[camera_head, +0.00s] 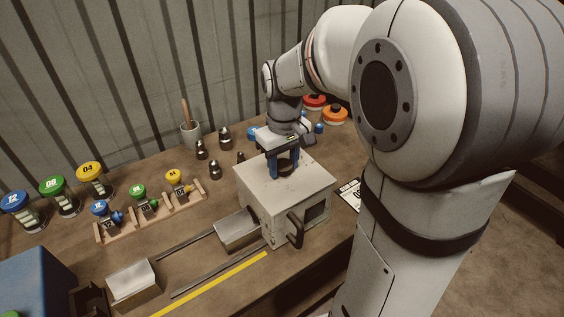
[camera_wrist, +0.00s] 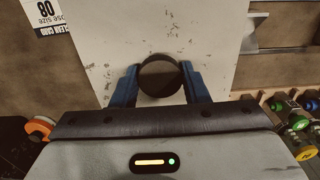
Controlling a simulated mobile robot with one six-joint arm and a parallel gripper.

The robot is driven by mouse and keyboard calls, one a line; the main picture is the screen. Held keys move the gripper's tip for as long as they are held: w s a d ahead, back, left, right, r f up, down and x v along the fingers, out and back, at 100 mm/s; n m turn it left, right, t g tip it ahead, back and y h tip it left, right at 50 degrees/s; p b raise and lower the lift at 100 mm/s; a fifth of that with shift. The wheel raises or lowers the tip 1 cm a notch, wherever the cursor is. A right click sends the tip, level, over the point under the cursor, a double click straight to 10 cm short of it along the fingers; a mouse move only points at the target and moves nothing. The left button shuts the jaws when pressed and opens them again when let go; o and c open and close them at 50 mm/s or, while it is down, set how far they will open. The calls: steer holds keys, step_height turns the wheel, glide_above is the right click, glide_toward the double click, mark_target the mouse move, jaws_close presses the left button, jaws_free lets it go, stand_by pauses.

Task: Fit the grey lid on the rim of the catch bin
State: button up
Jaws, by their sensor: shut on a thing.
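My gripper (camera_head: 284,166) has its blue fingers closed on a dark round knob-like piece (camera_wrist: 160,76), seen between the fingertips in the wrist view. Directly below is the scuffed pale-grey flat top (camera_head: 262,181) of a box with a dark front opening and a black handle; the same surface fills the middle of the wrist view (camera_wrist: 120,30). I cannot tell whether this top is the separate grey lid, nor whether the knob is fixed to it or touches it. No catch bin rim can be made out for certain; a blue box (camera_head: 38,277) stands at the lower left.
Two grey blocks (camera_head: 134,281) (camera_head: 237,230) sit by dark rails in front of the box. A wooden rack (camera_head: 150,212) with coloured pieces, jars (camera_head: 60,196) and several dark cones (camera_head: 225,136) stand left. Orange-topped pots (camera_head: 334,115) and a card (camera_head: 350,194) are beyond and right.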

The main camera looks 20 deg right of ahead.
mark_target(284, 165)
steer(key=shift+f, duration=0.25)
steer(key=o, duration=1.1)
steer(key=shift+r, duration=0.15)
steer(key=shift+r+p, duration=0.3)
steer(key=shift+r, duration=0.05)
step_height(284, 165, up, 11)
steer(key=s+f+m+t, duration=0.1)
steer(key=s+f, duration=0.2)
steer(key=s, duration=0.1)
steer(key=s+f+m+t, duration=0.1)
steer(key=s+f, duration=0.2)
steer(key=s, duration=0.2)
steer(key=s+f+m+t, duration=0.1)
steer(key=s+f, duration=0.2)
steer(key=s, duration=0.2)
steer(key=shift+s+a+f+m, duration=0.1)
steer(key=shift+a+f+m, duration=0.1)
steer(key=shift+f+m, duration=0.1)
steer(key=shift+r, duration=0.1)
